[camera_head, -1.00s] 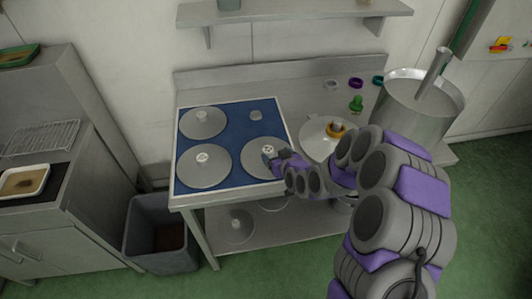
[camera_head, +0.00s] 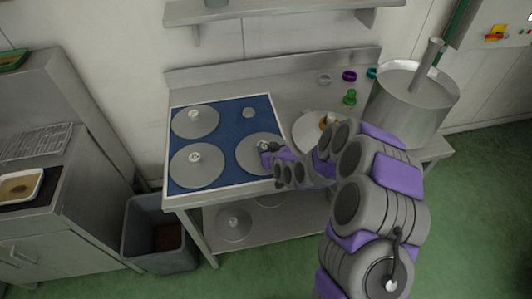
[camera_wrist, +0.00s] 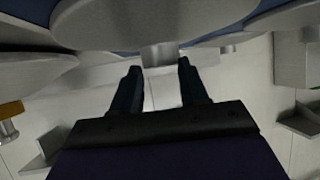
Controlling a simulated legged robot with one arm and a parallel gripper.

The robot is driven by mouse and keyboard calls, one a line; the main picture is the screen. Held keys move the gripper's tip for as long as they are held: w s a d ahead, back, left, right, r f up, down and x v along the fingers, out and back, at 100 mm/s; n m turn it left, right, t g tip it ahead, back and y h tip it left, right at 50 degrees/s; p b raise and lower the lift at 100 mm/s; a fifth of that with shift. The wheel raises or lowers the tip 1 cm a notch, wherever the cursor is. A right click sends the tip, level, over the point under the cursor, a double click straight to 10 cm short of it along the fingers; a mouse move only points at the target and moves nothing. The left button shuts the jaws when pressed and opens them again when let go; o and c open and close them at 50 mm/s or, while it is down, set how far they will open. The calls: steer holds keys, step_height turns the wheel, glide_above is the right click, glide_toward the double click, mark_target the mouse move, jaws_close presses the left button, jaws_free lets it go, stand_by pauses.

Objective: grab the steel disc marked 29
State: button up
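Steel discs with small round knobs lie on a blue mat with a pale border (camera_head: 226,183): one at back left (camera_head: 190,129), one at front left (camera_head: 190,175) and one at right (camera_head: 246,158). No number is readable on any disc. My gripper (camera_head: 264,149) is over the right disc at its knob and partly covers it. In the wrist view, my gripper's two dark fingers (camera_wrist: 159,78) are apart. A disc (camera_wrist: 150,22) fills the top there, its knob (camera_wrist: 159,55) between the fingertips, with gaps showing on both sides.
A grey bin (camera_head: 157,245) stands left of the table; more discs (camera_head: 233,226) lie below.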

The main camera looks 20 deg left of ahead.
steer(key=a, duration=0.2)
steer(key=shift+a+f, duration=0.35)
steer(key=shift+f, duration=0.05)
steer(key=c, duration=0.3)
steer(key=shift+s+a, duration=0.1)
steer(key=shift+c, duration=0.8)
steer(key=shift+d+f, duration=0.1)
steer(key=shift+d, duration=0.3)
jaws_close()
steer(key=shift+d+r, duration=0.2)
steer(key=shift+d, duration=0.2)
steer(key=shift+a+r, duration=0.1)
steer(key=shift+r, duration=0.1)
